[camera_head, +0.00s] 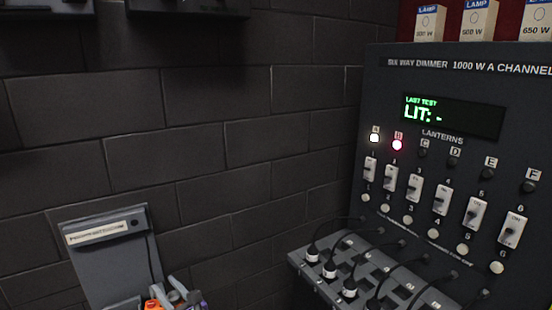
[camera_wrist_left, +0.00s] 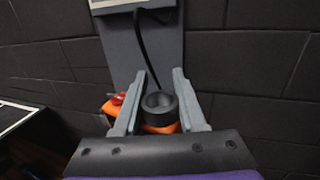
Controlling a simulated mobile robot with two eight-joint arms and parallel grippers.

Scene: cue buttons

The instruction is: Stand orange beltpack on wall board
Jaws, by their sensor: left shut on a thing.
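The orange beltpack (camera_head: 153,304) shows only in part at the bottom edge of the head view, beside my left gripper (camera_head: 172,295). In the left wrist view my left gripper (camera_wrist_left: 158,105) is shut on the beltpack, with a dark round collar between the fingers. Orange body (camera_wrist_left: 163,128) shows under the collar, and an orange part with a red spot sticks out left of the left finger. The wall board (camera_head: 122,262) is a grey upright panel with a pale label strip; in the wrist view the board (camera_wrist_left: 155,50) rises behind the beltpack. The beltpack's lower part is hidden, so I cannot tell if it touches the board.
A dimmer panel (camera_head: 440,110) stands at the right, with lamps A and B lit and "LIT: -" on its display. Several black plugs sit in a grey socket shelf (camera_head: 350,265) below it. Lamp boxes (camera_head: 478,20) stand on top. The dark block wall (camera_head: 190,150) between is bare.

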